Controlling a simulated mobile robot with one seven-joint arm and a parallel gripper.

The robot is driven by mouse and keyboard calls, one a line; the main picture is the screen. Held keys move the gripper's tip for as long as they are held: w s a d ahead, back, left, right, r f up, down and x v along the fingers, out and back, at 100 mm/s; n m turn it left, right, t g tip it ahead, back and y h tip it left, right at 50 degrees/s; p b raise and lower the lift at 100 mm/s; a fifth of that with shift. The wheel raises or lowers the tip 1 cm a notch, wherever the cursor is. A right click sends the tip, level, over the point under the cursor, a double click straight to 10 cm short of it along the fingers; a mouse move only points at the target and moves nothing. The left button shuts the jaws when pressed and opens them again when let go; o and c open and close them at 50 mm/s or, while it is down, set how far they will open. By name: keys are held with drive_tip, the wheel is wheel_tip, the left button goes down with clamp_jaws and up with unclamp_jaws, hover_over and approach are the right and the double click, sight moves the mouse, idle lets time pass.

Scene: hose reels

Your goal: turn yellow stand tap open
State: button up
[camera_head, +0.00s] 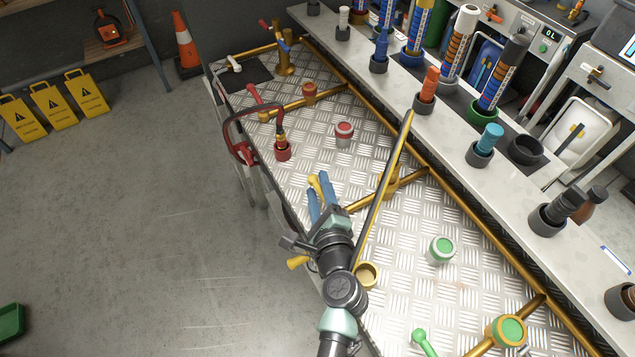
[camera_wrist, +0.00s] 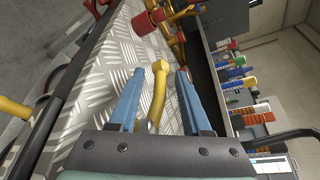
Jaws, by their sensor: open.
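The yellow tap lever (camera_head: 316,186) stands up between the blue fingers of my gripper (camera_head: 320,183) over the metal bench. In the wrist view the yellow lever (camera_wrist: 157,92) rises between the two open fingers of the gripper (camera_wrist: 160,73), with a gap visible on each side. It looks upright there, with a rounded end. A brass pipe (camera_head: 372,198) runs from the rear pipe toward this spot. The tap's body and lower part are hidden by my gripper and wrist.
A long dark-yellow bar or hose (camera_head: 383,190) stretches close right of my gripper. A red cap (camera_head: 344,131) and green cap (camera_head: 440,248) sit on the bench.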

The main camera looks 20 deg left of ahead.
drive_tip(key=shift+w+a+f, duration=0.15)
drive_tip(key=shift+w+a, duration=0.25)
drive_tip(key=shift+w, duration=0.2)
drive_tip(key=shift+c, duration=0.2)
clamp_jaws()
idle(1.0)
